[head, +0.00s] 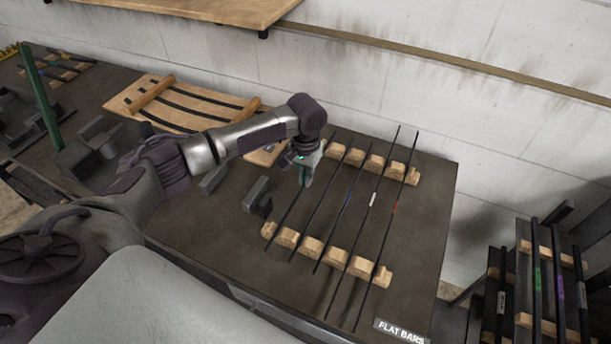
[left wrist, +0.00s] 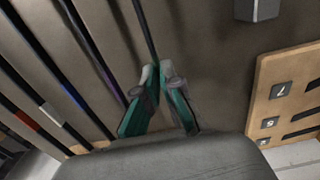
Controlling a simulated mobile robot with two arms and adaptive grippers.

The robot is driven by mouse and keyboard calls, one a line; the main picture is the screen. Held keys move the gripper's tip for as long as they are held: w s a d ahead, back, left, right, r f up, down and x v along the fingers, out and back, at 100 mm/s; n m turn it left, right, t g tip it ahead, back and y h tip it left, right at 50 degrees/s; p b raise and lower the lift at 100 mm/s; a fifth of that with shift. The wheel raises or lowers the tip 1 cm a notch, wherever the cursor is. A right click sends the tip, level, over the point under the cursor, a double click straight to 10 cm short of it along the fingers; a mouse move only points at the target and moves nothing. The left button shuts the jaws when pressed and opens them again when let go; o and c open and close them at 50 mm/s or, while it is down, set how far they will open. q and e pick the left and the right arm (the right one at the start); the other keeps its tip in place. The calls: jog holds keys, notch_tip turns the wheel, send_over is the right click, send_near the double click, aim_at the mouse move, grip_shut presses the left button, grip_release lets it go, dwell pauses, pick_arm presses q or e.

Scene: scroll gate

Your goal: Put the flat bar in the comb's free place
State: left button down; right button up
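The wooden comb has a rear rail (head: 412,176) and a front rail (head: 383,276) on the dark table. Several thin dark bars lie across both rails, one with a white label (head: 373,199) and one with a red mark (head: 395,207). My left gripper (head: 303,176) is at the far part of the leftmost flat bar (head: 283,219). In the left wrist view, my left gripper's fingertips (left wrist: 157,75) close on this bar (left wrist: 145,30). The bar's near part crosses the front rail's left end; whether it is seated there I cannot tell. My right gripper is not in view.
A wooden slotted board (head: 185,100) lies behind my left arm. Grey blocks (head: 257,194) stand left of the comb. A FLAT BARS label (head: 401,331) is on the table's front edge. A rack with more bars (head: 540,290) stands at the right. A wall rises behind the table.

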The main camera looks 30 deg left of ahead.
pick_arm(q)
jog(key=shift+f, duration=0.2)
dwell(0.3)
jog(key=c, duration=1.2)
grip_release()
jog(key=shift+c, duration=0.2)
notch_tip(320, 180, up, 12)
